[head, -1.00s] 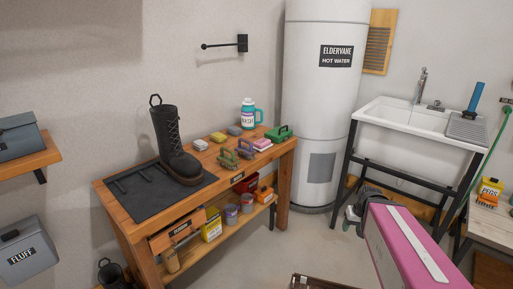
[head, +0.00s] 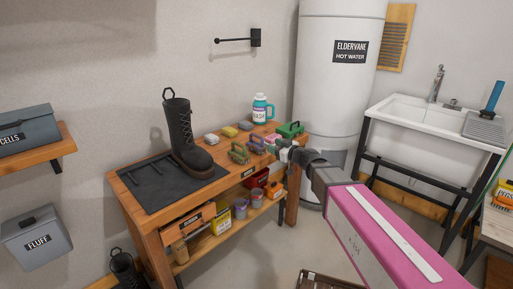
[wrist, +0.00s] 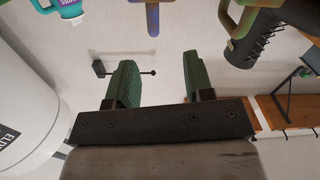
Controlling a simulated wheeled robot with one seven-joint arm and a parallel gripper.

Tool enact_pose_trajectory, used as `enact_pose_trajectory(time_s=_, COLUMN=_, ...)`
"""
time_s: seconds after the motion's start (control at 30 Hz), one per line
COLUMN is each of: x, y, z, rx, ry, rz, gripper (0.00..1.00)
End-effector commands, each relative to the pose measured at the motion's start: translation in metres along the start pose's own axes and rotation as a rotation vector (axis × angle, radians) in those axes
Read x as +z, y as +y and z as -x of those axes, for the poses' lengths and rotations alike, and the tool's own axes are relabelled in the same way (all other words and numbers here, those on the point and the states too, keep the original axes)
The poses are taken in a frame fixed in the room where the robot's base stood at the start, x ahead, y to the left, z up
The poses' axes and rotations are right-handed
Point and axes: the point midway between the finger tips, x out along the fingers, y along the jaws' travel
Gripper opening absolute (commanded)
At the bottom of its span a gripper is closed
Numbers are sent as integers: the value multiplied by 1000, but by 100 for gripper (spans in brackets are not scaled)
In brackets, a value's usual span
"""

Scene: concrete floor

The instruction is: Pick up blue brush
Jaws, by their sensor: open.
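A blue-purple brush (head: 255,145) stands on the workbench (head: 150,208), just right of an olive-green brush (head: 238,153). In the wrist view its blue-purple handle (wrist: 152,16) shows at the top edge, beyond the gap between my fingers; the rest is cut off.
A black boot (head: 182,135) stands on a dark mat (head: 150,190) at the bench's left. The water heater (head: 335,90) stands behind my arm. A blue object (head: 492,95) stands by the sink.

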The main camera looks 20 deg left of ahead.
Motion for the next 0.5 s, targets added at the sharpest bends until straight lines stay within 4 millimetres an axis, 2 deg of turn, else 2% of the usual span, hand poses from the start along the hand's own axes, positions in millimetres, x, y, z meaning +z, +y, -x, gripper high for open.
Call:
enact_pose_trajectory(time_s=0.23, x=-6, y=1, z=-20, rx=11, ry=22, rz=17, gripper=48)
enact_pose_trajectory(time_s=0.5, x=-6, y=2, z=-58, rx=10, ry=21, rz=17, gripper=48)
